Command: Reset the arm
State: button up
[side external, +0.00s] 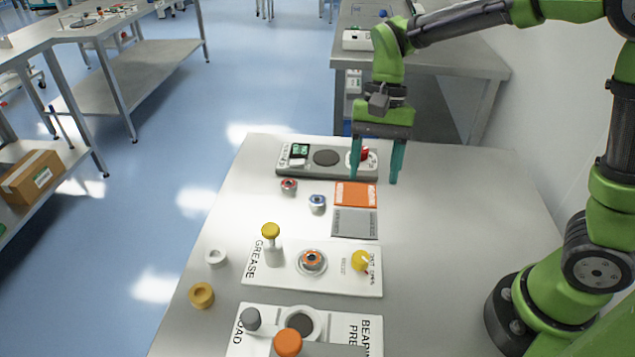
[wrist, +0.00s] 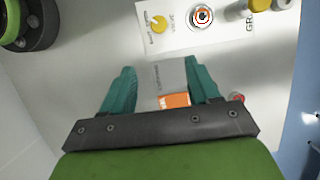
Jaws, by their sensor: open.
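My gripper (side external: 376,180) is at the end of my green arm, above the far part of the table. Its two teal fingers stand apart with nothing between them. In the wrist view my gripper (wrist: 160,92) is open above the orange and grey mats. The orange mat (side external: 356,194) and grey mat (side external: 354,223) lie flat on the table, just nearer than the gripper.
The grey panel (side external: 327,173) is at the table's far edge. The grease panel (side external: 320,284) holds a bearing (side external: 313,261), a yellow-topped lever (side external: 271,231) and a yellow knob (side external: 360,261). A red-centred ring (side external: 289,186) and blue-rimmed ring (side external: 317,202) stand nearby. The table's right side is bare.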

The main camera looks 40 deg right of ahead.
jog(key=s+d+r+n+t+h, duration=0.1)
jog(key=s+d+r+n+t, duration=0.4)
jog(key=s+t, duration=0.4)
notch_tip(320, 180, up, 2)
jog(key=shift+s+d+r+t, duration=0.2)
jog(key=shift+s+d+t, duration=0.1)
jog(key=shift+d, duration=0.15)
